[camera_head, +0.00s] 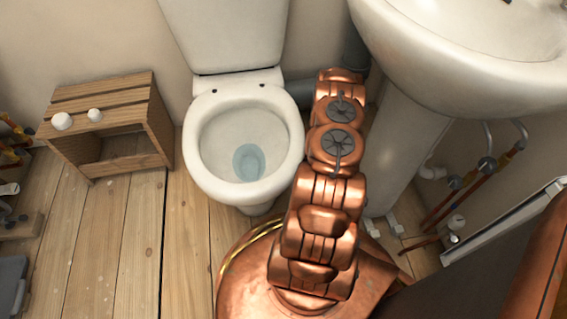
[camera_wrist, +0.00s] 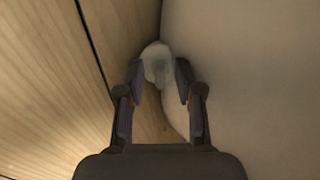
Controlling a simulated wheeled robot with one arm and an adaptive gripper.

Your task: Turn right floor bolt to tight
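In the wrist view, a small pale, rounded fitting with a greyer middle, which looks like the floor bolt (camera_wrist: 157,72), sits low beside a white ceramic surface (camera_wrist: 235,80). My gripper (camera_wrist: 160,67) has its two dark fingers apart, one on each side of the fitting. Contact between fingertips and fitting cannot be made out in the dim light. In the head view, the toilet (camera_head: 245,150) stands left of my copper-coloured arm. My gripper and the bolt are hidden there behind the arm.
A sink (camera_head: 465,70) on a pedestal (camera_head: 395,155) stands close right of my arm, with copper pipes (camera_head: 450,205) beyond it. A wooden stool (camera_head: 110,125) holds two white caps (camera_head: 62,121) (camera_head: 95,115).

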